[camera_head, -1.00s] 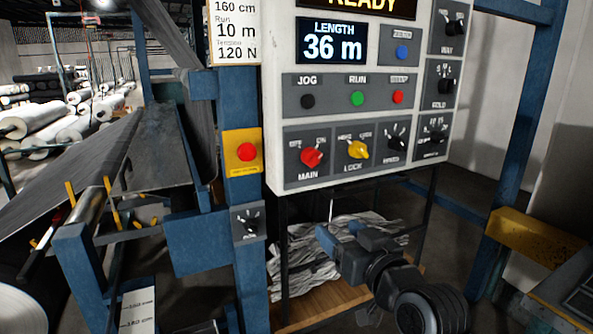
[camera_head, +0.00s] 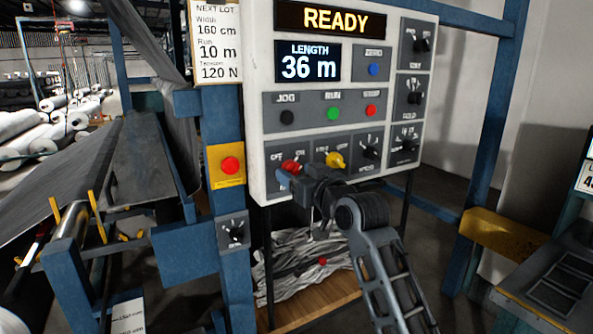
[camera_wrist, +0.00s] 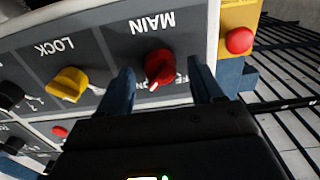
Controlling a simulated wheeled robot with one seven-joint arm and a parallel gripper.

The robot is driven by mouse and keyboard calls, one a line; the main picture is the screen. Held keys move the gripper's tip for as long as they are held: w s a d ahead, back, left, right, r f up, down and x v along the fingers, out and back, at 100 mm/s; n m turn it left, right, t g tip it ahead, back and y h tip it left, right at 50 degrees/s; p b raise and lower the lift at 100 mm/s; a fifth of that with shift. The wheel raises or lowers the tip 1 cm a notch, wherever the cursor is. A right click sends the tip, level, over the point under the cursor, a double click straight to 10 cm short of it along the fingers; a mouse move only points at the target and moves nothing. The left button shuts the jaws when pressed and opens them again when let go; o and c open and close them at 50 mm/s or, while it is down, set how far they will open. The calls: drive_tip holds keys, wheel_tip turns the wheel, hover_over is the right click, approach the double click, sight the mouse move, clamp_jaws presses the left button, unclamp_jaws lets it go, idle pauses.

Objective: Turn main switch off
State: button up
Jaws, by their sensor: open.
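The main switch is a red knob (camera_head: 291,165) at the lower left of the control panel, partly hidden by my gripper (camera_head: 288,180) in the head view. In the wrist view, which is upside down, the red knob (camera_wrist: 160,66) lies between my two open blue fingers (camera_wrist: 161,76), with a gap visible on each side. A white mark on the knob points toward the ON lettering. The MAIN label (camera_wrist: 153,23) shows above it in that view.
The yellow LOCK knob (camera_head: 336,160) sits just right of the main switch. A red button on a yellow plate (camera_head: 230,165) is on the blue post to the left. The panel's display (camera_head: 330,20) reads READY. Grey cloth (camera_head: 300,265) lies below the panel.

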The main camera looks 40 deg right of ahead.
drive_tip(key=shift+w+d, duration=0.1)
drive_tip(key=shift+w, duration=0.35)
drive_tip(key=shift+c, duration=0.3)
drive_tip(key=c, duration=1)
